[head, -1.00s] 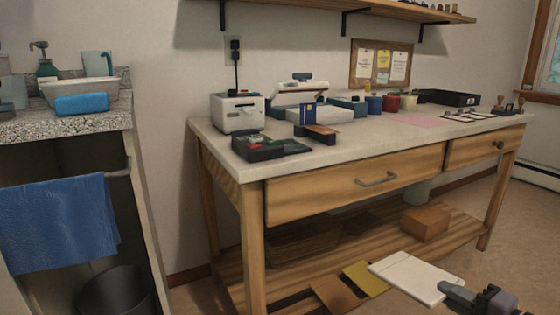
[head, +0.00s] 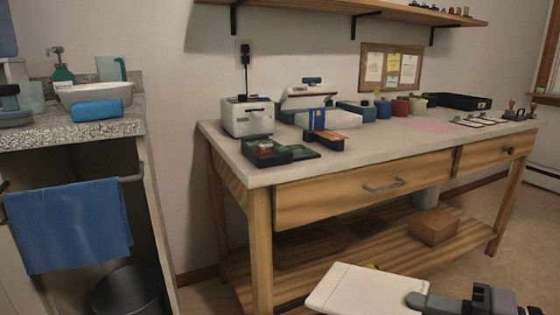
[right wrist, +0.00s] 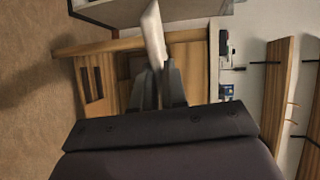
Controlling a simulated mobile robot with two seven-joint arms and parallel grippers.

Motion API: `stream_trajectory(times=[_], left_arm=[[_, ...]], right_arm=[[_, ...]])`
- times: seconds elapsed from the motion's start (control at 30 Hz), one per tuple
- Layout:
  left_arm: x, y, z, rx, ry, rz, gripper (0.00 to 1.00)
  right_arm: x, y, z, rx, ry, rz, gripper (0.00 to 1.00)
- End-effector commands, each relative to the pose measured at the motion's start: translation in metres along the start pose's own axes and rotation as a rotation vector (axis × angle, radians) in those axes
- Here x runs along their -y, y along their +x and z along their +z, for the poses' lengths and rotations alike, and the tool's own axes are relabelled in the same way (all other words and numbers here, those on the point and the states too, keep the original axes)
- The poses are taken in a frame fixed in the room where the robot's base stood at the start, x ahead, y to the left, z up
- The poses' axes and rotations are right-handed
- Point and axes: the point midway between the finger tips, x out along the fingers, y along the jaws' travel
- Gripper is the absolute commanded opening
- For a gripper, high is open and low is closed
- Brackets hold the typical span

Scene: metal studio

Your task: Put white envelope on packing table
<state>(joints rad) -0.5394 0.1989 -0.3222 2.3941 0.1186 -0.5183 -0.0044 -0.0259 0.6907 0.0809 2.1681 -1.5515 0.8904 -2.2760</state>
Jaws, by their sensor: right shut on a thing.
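The white envelope (head: 362,291) is held flat by one edge in my right gripper (head: 414,300), low in front of the packing table. My right gripper is shut on it. In the right wrist view the envelope (right wrist: 154,35) shows nearly edge-on between the fingers (right wrist: 158,86). The packing table (head: 364,162) has a pale top and wooden drawers, and stands beyond and above the envelope. My left gripper is not in view.
On the tabletop stand a white label printer (head: 247,117), a dark tray of small items (head: 268,153), a scale-like white device (head: 330,118) and a black tray (head: 458,101). The front middle of the top is clear. A cardboard box (head: 434,227) sits on the lower shelf.

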Motion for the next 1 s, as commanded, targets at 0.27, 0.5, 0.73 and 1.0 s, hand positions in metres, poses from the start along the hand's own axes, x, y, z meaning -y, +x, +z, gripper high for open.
stream_trajectory(times=[0.27, 0.5, 0.73, 1.0], left_arm=[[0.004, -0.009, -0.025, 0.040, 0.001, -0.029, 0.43], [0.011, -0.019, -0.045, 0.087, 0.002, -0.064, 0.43], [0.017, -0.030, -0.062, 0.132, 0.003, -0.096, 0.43], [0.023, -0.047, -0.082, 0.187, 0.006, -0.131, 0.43]], right_arm=[[0.042, -0.008, -0.001, -0.001, 0.002, -0.001, 0.00], [0.083, -0.017, -0.001, -0.001, 0.004, -0.002, 0.00], [0.121, -0.024, -0.002, -0.001, 0.003, -0.002, 0.00], [0.166, -0.034, -0.002, -0.001, 0.004, -0.002, 0.00]])
